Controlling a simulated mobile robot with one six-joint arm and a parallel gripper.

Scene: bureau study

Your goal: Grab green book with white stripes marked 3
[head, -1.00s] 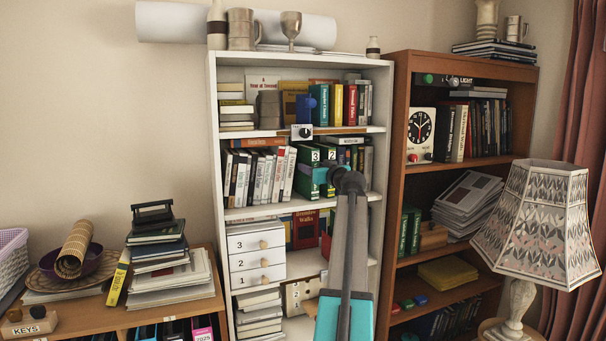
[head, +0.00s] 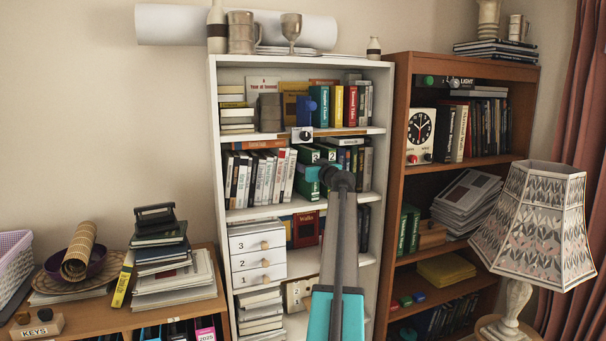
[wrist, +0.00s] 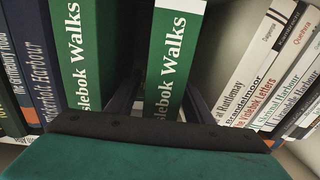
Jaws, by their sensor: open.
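Two green books with white bands stand side by side on the white bookcase's second shelf. The left one (head: 304,157), beside the white-spined books, bore a 3 in the earlier head view; its number is hard to read now. The other (head: 329,153) bore a 2. In the wrist view, the green book beside the white spines (wrist: 170,62) stands between the dark fingers of my gripper (wrist: 162,104); the second green book (wrist: 80,55) is outside them, to the left. My gripper (head: 315,174) is open at the books' front and partly hides them in the head view.
White-spined books (wrist: 260,75) stand close on one side, with a gap; a dark blue book (wrist: 35,60) is beyond the other green book. The shelf above (head: 270,135) and shelf board below (head: 260,213) bound the space. A lamp (head: 535,220) stands at right.

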